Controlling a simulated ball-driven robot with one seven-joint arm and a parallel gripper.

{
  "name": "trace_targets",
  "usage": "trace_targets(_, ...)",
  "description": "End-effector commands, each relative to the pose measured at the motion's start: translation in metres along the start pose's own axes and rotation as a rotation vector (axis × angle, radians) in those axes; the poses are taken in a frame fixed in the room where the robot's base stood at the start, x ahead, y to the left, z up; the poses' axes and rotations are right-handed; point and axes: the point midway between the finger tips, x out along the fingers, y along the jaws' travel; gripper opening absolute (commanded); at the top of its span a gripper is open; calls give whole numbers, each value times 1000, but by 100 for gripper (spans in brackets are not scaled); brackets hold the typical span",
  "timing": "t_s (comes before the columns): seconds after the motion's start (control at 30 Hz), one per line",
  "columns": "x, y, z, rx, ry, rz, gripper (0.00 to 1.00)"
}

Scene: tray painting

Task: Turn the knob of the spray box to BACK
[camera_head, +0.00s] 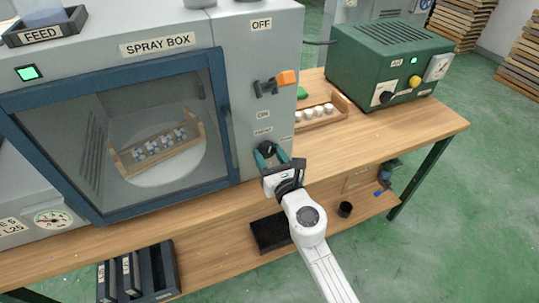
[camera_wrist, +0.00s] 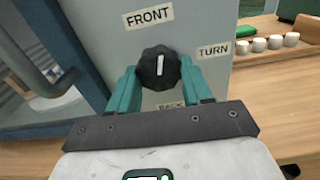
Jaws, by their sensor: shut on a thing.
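The spray box (camera_head: 110,45) is a grey cabinet with a blue-framed glass door, in the left and middle of the head view. Its black knob (camera_wrist: 158,68) sits low on the right panel. Its white pointer line stands nearly upright, towards the FRONT label (camera_wrist: 148,16) above. The TURN label (camera_wrist: 214,50) is to its right, and the BACK label (camera_wrist: 171,106) is below, partly hidden by my gripper. My gripper (camera_wrist: 157,82) is shut on the knob, with a teal finger on either side. It also shows in the head view (camera_head: 268,157).
An orange switch lever (camera_head: 285,79) is above the knob, below the OFF label. A wooden tray with white cups (camera_head: 318,113) and a green device (camera_head: 390,60) stand to the right on the bench (camera_head: 420,130). Behind the glass, a tray with patterned pieces (camera_head: 158,146) rests on a round plate.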

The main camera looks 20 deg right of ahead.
Motion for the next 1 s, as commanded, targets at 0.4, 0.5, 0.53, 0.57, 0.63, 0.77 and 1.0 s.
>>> trace_targets(0.4, 0, 2, -1, 399, 2, 1, 19)
trace_targets(0.5, 0, 2, -1, 494, 2, 0, 19)
trace_targets(0.53, 0, 3, -1, 523, 2, 0, 19)
trace_targets(0.57, 0, 3, -1, 551, 2, 0, 19)
trace_targets(0.63, 0, 3, -1, 618, 2, 1, 19)
trace_targets(0.77, 0, 4, 0, 741, 2, 0, 19)
trace_targets(1.0, 0, 4, 0, 970, 2, -1, 19)
